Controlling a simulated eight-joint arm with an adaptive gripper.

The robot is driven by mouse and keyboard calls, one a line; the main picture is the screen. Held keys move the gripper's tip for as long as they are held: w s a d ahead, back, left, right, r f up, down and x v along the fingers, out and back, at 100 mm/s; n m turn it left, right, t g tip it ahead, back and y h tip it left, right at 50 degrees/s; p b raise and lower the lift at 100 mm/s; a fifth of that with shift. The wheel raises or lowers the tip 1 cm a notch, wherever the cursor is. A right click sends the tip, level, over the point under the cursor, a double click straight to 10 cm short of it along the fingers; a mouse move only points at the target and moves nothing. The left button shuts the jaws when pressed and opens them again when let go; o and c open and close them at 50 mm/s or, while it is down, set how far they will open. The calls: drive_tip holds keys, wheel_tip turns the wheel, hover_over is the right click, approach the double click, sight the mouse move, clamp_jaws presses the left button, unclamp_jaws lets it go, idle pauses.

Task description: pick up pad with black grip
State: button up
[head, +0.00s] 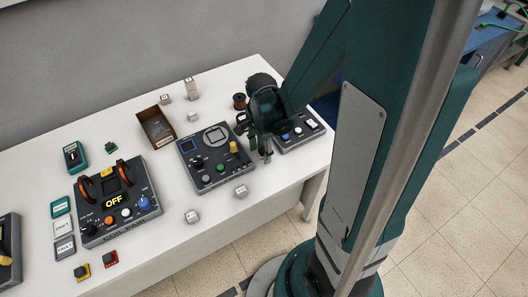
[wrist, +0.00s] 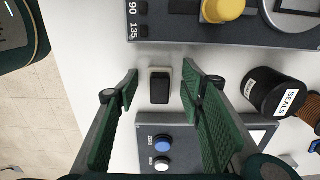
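A small pad with a black grip (wrist: 159,87) shows in the wrist view. It has a pale rim and lies on the white table between two grey control panels. My gripper (wrist: 160,80) is open, with one green finger on each side of the pad. Gaps show between the fingers and the pad, so it is not held. In the head view my gripper (head: 266,153) points down between the same two panels. The pad cannot be made out there.
The panel with the yellow knob (wrist: 215,10) lies close beyond the fingertips. The panel with blue and white buttons (wrist: 190,135) lies below. A brown tray (head: 155,127) and the OFF panel (head: 91,222) lie farther left.

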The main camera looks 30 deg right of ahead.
sight(262, 150)
drive_tip(key=shift+c, duration=0.2)
drive_tip(key=c, duration=0.9)
drive_tip(key=shift+r, duration=0.15)
drive_tip(key=shift+r+p, duration=1.35)
drive_tip(key=shift+r, duration=3.5)
